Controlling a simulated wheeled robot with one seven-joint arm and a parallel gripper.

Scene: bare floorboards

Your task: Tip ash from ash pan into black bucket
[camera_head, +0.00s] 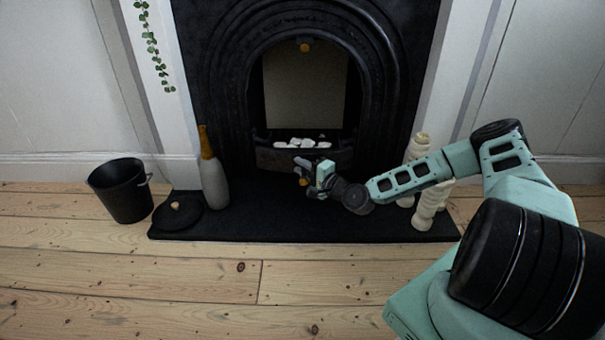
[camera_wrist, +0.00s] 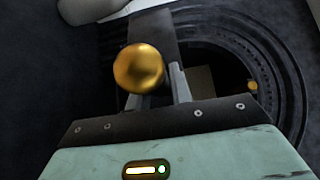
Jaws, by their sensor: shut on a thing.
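A black bucket (camera_head: 120,194) stands upright on the floorboards at the left. My gripper (camera_head: 303,170) is low in front of the fireplace opening, to the right of the bucket. It is shut at a brass knob (camera_wrist: 138,68), which I take to be on the ash pan; the knob also shows just below the jaws in the head view (camera_head: 304,182). The knob hides part of one finger in the wrist view. The pan's body is dark against dark iron, and I cannot make out its outline or any ash. White lumps (camera_head: 300,143) lie in the grate above.
A round black lid (camera_head: 178,214) with a pale knob and a grey bottle (camera_head: 215,182) with an amber neck stand on the hearth's left. Cream turned pillars (camera_head: 427,208) stand at its right, near my arm. The front floorboards are clear.

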